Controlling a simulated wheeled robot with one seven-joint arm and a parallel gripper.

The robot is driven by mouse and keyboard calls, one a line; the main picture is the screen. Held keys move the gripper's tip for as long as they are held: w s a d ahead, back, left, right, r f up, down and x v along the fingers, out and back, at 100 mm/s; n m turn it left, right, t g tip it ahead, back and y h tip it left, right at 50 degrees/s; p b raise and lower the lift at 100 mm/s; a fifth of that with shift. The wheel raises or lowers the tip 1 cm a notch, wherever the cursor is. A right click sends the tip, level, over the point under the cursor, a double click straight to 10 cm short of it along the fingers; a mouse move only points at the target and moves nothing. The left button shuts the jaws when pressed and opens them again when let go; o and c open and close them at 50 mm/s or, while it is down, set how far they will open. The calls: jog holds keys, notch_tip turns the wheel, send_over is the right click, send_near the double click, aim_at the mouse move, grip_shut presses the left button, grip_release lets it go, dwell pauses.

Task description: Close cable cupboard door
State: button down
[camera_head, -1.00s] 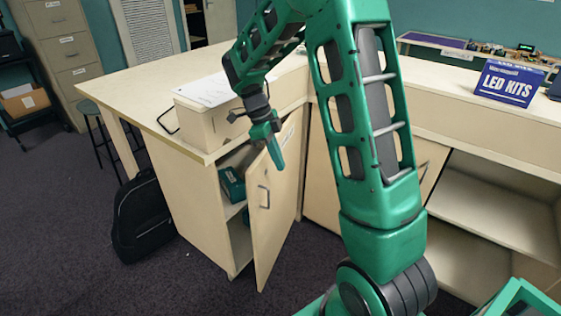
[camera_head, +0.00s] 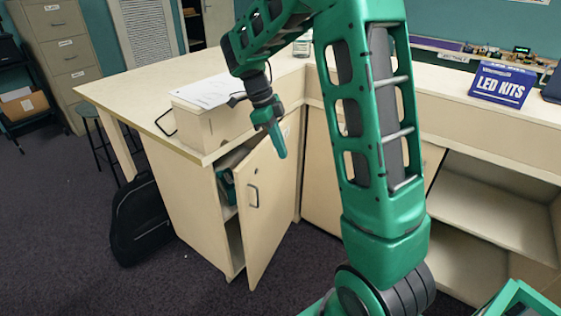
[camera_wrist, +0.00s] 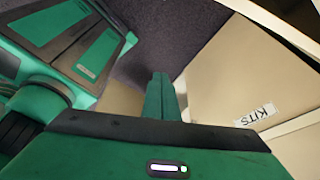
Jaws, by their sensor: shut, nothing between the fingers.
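The cable cupboard door (camera_head: 266,215) is a cream panel with a dark bar handle (camera_head: 253,196). Through the gap a green box (camera_head: 228,186) shows on a shelf in the cupboard. My gripper (camera_head: 277,150) is shut and empty, pointing down in front of the upper part of the door. I cannot tell whether it touches the door.
A black backpack (camera_head: 143,220) leans against the cupboard's left side. A cream box with paper (camera_head: 205,120) sits on the counter above. An LED KITS box (camera_head: 502,84) stands at the right. The carpet (camera_head: 200,297) before the door is clear.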

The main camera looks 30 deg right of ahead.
jog(key=d+f+t+y, duration=0.2)
jog(key=d+f+t, duration=0.15)
jog(key=f, duration=0.45)
jog(key=w+a+f+m+t+y, duration=0.2)
jog(key=w+a+f, duration=0.5)
jog(key=f, duration=0.4)
jog(key=shift+w+a+t+y, duration=0.15)
jog(key=shift+a+t+y, duration=0.35)
jog(key=shift+a, duration=0.15)
